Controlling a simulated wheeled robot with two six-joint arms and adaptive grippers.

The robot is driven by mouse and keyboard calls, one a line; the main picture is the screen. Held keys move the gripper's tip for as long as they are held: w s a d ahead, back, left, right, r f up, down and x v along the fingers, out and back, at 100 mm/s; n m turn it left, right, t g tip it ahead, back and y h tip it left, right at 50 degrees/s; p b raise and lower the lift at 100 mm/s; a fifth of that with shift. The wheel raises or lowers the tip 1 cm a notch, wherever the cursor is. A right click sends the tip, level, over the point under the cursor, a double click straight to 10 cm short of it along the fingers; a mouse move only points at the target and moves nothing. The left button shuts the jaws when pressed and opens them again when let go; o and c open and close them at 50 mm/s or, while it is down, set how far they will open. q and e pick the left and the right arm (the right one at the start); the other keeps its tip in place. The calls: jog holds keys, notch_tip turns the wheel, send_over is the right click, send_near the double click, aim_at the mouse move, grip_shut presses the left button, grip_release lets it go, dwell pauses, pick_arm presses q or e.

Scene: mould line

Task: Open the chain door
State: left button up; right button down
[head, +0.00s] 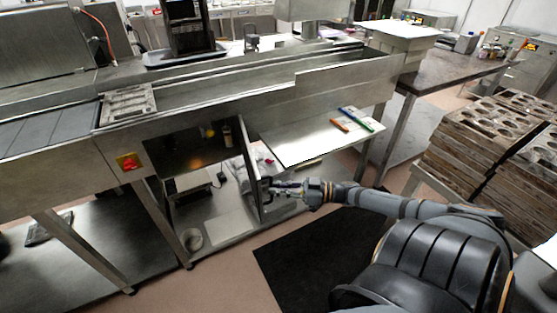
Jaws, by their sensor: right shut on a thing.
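The chain door (249,170) is a narrow steel panel seen nearly edge-on under the mould line. It stands swung out, and the dark compartment (190,145) to its left is exposed. My right gripper (274,188) reaches in from the right and is shut at the door's right-hand face, on what looks like its handle. The handle is mostly hidden by the fingers. My left gripper is out of view.
A steel shelf (300,150) with coloured pens (356,119) juts out just above my right gripper. A red switch (129,162) is on the frame at left. Stacked moulds (475,150) stand at right. A black mat (310,250) lies on the floor.

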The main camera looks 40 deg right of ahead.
jog(key=c, duration=1.8)
grip_release()
jog(key=shift+w+d+r, duration=0.2)
jog(key=shift+w+r, duration=0.15)
jog(key=shift+o, duration=0.4)
jog(key=shift+w+f, duration=0.1)
jog(key=shift+w, duration=0.05)
jog(key=shift+w+f, duration=0.1)
jog(key=shift+f, duration=0.05)
jog(key=shift+f, duration=0.15)
